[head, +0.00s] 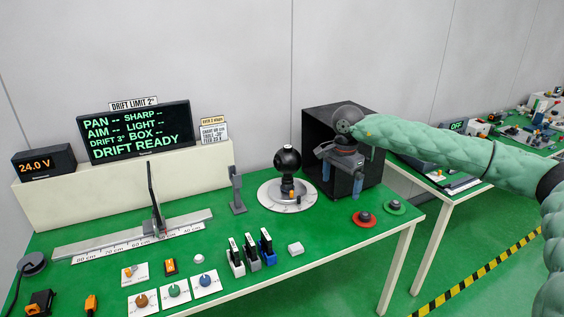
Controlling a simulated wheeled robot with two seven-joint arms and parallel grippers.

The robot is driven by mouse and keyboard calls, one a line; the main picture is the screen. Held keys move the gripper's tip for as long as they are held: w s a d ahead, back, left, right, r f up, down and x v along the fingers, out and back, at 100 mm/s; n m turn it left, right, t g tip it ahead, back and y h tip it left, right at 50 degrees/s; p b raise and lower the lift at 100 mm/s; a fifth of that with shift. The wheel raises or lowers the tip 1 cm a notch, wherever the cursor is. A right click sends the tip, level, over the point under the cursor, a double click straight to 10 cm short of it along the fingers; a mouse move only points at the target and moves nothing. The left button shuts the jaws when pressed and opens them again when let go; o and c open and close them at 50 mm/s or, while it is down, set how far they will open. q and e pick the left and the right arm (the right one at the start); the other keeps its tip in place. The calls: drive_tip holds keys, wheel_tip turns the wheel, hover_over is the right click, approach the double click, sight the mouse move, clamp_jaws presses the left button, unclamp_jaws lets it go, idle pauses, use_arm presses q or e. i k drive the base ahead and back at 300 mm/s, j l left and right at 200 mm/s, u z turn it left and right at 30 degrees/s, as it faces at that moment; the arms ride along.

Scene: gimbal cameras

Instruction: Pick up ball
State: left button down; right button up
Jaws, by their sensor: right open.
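A small pale ball (198,258) sits on the green table near its front, just behind the knob cards. A larger black ball-shaped head (287,160) stands on a short post over a round white dial plate (268,194). My right gripper (342,186) points down with its two blue-tipped fingers apart and empty. It shows in front of the open black box (313,124), to the right of the black head and well away from the pale ball. My left gripper is not in view.
A ruler rail (100,243) with an upright slider lies at the left.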

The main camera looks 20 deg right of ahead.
sight(287, 160)
drive_tip(key=i, duration=1.35)
